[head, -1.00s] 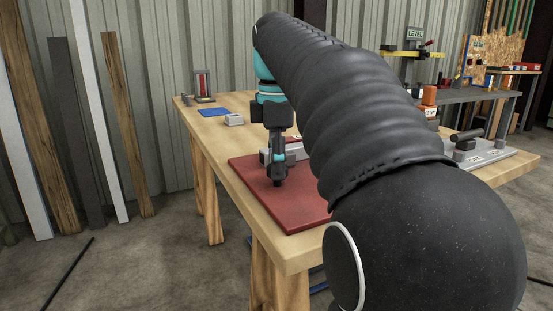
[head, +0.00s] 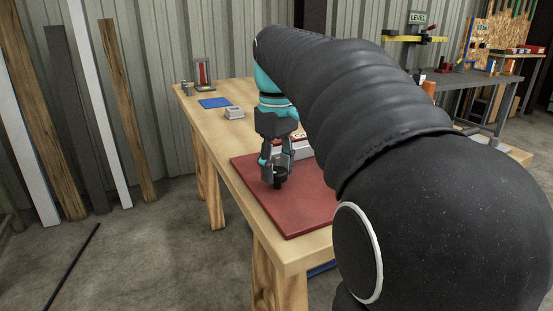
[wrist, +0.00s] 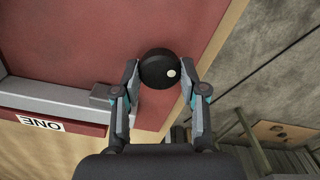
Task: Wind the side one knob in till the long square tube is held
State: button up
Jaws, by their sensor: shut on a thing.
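The side one knob is a black round knob (wrist: 155,72) with a white dot near its edge, in the upper middle of the wrist view. My gripper (wrist: 160,80) has a finger on each side of it and is shut on it. In the head view my gripper (head: 277,178) points down over the red mat. A grey fixture (wrist: 50,98) with an upside-down "ONE" label (wrist: 40,123) lies left of the knob; part of it shows behind my gripper in the head view (head: 303,148). I cannot make out the long square tube for certain.
The red mat (head: 300,215) lies on a wooden bench (head: 218,133). A small grey block (head: 234,113), a blue sheet (head: 214,103) and a red-and-grey upright piece (head: 204,73) stand farther back. My arm hides the bench's right side. Boards lean on the wall at left.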

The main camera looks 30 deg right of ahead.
jog(key=m, duration=0.3)
jog(key=shift+m, duration=0.4)
jog(key=m, duration=0.3)
jog(key=shift+m, duration=0.3)
jog(key=m, duration=0.3)
jog(key=shift+s+m, duration=0.1)
jog(key=shift+m, duration=0.3)
jog(key=m, duration=0.8)
jog(key=shift+f, duration=0.1)
jog(key=m, duration=0.8)
jog(key=shift+m, duration=1.9)
